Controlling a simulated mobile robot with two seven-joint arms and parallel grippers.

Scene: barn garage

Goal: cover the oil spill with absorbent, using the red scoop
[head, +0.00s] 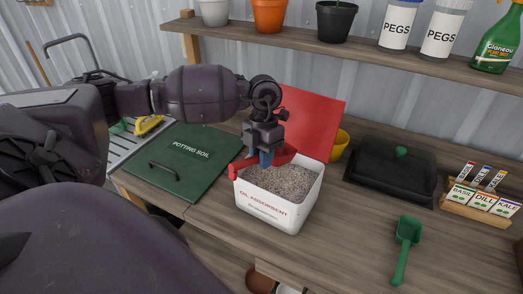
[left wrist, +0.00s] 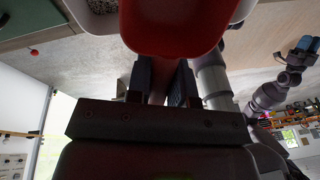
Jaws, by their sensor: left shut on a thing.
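My left gripper (head: 265,158) is shut on the red scoop (head: 248,163) above the near-left part of the oil absorbent box. The white box (head: 263,208) stands on the bench with its red lid (head: 311,118) open, and grey granules (head: 285,183) fill much of it. In the left wrist view the red scoop (left wrist: 170,28) is large, just past the fingers (left wrist: 160,85). How much the scoop holds is not visible. My right gripper (left wrist: 304,47) shows small at the right edge of the left wrist view, and its opening is unclear. The oil spill is not in view.
A green potting soil box (head: 185,160) lies left of the absorbent box. A green trowel (head: 405,245), a dark lidded tray (head: 390,172) and a seed-label rack (head: 478,203) are to the right. A yellow pot (head: 340,145) stands behind the lid. A shelf (head: 290,38) runs above.

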